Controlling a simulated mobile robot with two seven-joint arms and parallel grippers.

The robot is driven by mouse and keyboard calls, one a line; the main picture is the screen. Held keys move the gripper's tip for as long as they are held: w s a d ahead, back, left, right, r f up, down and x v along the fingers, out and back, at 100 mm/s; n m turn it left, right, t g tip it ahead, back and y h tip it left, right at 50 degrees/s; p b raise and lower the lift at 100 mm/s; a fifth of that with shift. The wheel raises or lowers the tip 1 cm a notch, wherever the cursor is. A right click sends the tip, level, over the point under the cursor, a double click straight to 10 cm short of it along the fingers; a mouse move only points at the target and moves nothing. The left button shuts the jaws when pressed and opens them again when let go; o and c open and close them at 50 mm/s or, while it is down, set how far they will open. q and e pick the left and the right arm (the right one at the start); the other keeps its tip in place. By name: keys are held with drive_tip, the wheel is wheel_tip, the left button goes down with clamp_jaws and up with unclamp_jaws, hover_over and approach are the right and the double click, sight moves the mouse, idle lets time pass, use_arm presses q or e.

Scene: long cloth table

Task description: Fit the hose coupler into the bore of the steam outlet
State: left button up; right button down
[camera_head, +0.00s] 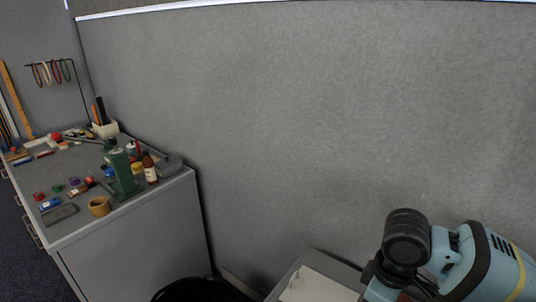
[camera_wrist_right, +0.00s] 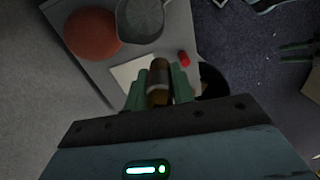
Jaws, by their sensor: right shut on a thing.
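My right gripper (camera_wrist_right: 160,88) shows in the right wrist view, with its two green fingers closed on either side of a brown and brass cylinder. I take this cylinder to be the hose coupler (camera_wrist_right: 159,80); it points away from the wrist, above or near a light surface. Its far end is clear of the fingertips. In the head view my right arm comes in at the lower right, and I cannot make out its fingers or the coupler there. I cannot identify the steam outlet or its bore in either view.
In the wrist view, an orange-red round object (camera_wrist_right: 92,34), a grey pan-like object (camera_wrist_right: 141,20) and a small red cylinder (camera_wrist_right: 184,58) lie on a grey top beside a pale sheet (camera_wrist_right: 128,73). In the head view, a cluttered grey cabinet (camera_head: 150,240) stands left, before a grey partition (camera_head: 300,110).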

drive_tip(key=s+r+m, duration=0.1)
drive_tip(key=m, duration=0.2)
drive_tip(key=s+r+m, duration=0.1)
drive_tip(key=m, duration=0.2)
drive_tip(key=s+r+m, duration=0.1)
drive_tip(key=m, duration=0.2)
drive_tip(key=shift+r+m, duration=0.1)
drive_tip(key=shift+m, duration=0.3)
drive_tip(key=shift+d, duration=0.1)
idle(0.3)
